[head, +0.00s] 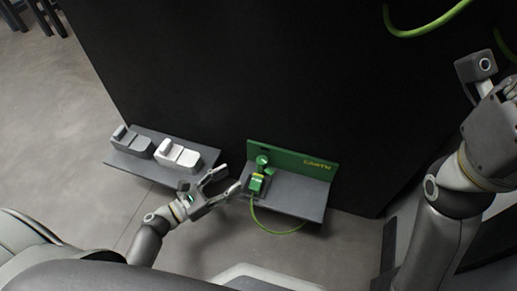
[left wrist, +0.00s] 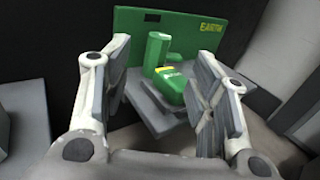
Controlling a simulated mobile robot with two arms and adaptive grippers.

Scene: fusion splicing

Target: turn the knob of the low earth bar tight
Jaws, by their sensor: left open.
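The low earth bar (head: 300,163) is a green upright plate marked EARTH above a grey shelf; it also shows in the left wrist view (left wrist: 195,22). A green block with a yellow band (head: 256,183) stands in front of it, with a rounded green piece (head: 263,160) just behind. I cannot tell for sure which part is the knob. In the left wrist view the block (left wrist: 174,88) shows between my fingers, farther off. My left gripper (head: 231,176) is open and empty, left of the block. My right gripper is at the right edge, largely cut off.
A green cable (head: 277,232) hangs from the block over the front of the grey shelf (head: 305,203). Another shelf to the left holds two grey-white devices (head: 177,154). The black cabinet wall (head: 240,70) rises behind. Another green cable (head: 428,29) hangs at the top right.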

